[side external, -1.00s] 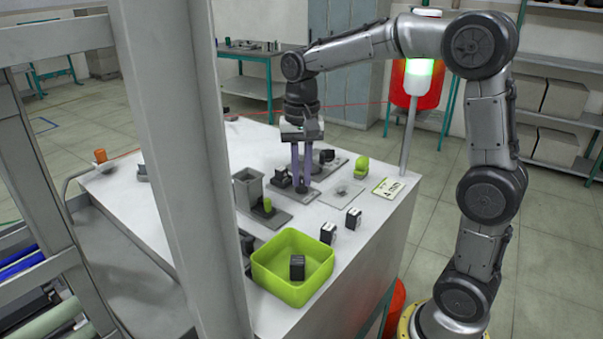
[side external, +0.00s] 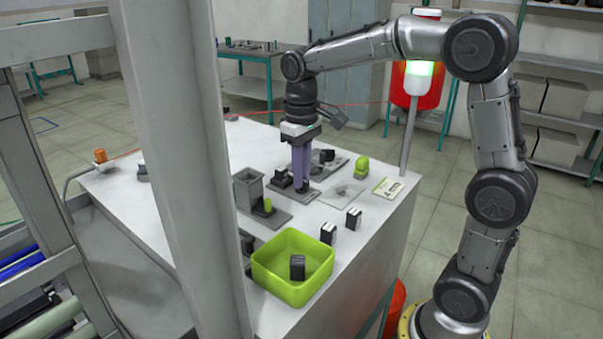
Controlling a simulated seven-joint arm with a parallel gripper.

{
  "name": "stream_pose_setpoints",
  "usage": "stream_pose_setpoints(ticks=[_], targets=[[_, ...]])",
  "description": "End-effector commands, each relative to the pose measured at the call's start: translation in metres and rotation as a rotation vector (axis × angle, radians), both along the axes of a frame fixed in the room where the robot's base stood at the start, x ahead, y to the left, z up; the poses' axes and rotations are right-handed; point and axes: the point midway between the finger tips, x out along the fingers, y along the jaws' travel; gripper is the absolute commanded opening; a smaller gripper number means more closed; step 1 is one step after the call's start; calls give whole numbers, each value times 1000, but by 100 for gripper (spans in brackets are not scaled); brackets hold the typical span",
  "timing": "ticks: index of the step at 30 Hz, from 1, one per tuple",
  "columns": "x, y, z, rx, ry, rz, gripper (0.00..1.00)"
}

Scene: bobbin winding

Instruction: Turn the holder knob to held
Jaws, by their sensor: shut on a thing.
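My gripper (side external: 302,187) points straight down over the work table, its purple fingers shut with the tips low at a small grey plate (side external: 307,197). It is shut on the holder knob, which the fingers hide almost wholly. I cannot read the knob's angle or any marking. A small black block (side external: 281,178) stands just left of the fingers.
A grey open-topped box (side external: 247,187) with a green knob (side external: 267,205) stands left of my gripper. A lime bin (side external: 292,268) holding a black block is in front. Black blocks (side external: 328,232), a green piece (side external: 361,167) and a label card (side external: 388,188) stand to the right.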

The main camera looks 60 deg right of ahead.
Motion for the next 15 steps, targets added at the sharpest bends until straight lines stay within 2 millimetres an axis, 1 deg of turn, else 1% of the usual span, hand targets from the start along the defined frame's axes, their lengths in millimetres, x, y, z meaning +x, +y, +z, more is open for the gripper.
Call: stream_pose_setpoints(ticks=[6,15], targets=[[1,0,2,-1,-5,43,0],[1,0,2,-2,-6,51,0]])
